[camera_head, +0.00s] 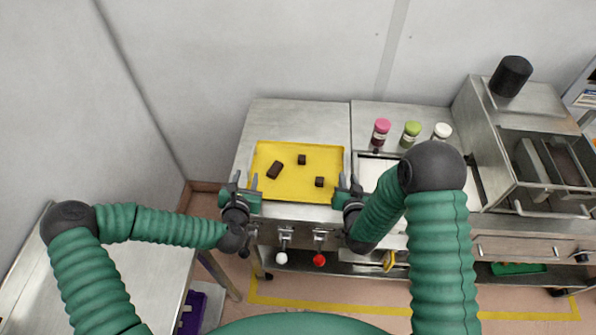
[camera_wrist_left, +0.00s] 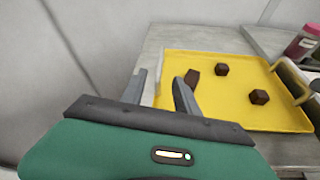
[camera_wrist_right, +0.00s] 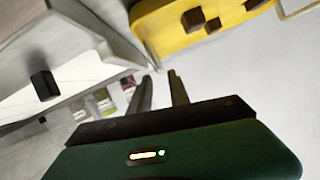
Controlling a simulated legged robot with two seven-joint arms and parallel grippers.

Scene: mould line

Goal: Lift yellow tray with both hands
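The yellow tray (camera_head: 290,181) lies flat on the steel worktop with three dark brown blocks (camera_head: 275,170) on it. It also shows in the left wrist view (camera_wrist_left: 225,105) and at the top of the right wrist view (camera_wrist_right: 160,30). My left gripper (camera_head: 245,180) is at the tray's near left corner; its fingers (camera_wrist_left: 158,84) are apart, with the tray's left edge showing between and beyond them. My right gripper (camera_head: 347,182) is at the near right corner; its fingers (camera_wrist_right: 160,82) are apart with nothing visible between them. Contact with the tray cannot be told.
Pink-topped (camera_head: 381,132), green-topped (camera_head: 411,134) and white-topped (camera_head: 441,132) jars stand right of the tray. A steel machine with a black cylinder (camera_head: 511,76) is farther right. White and red knobs (camera_head: 319,260) project below the front edge. The worktop behind the tray is clear.

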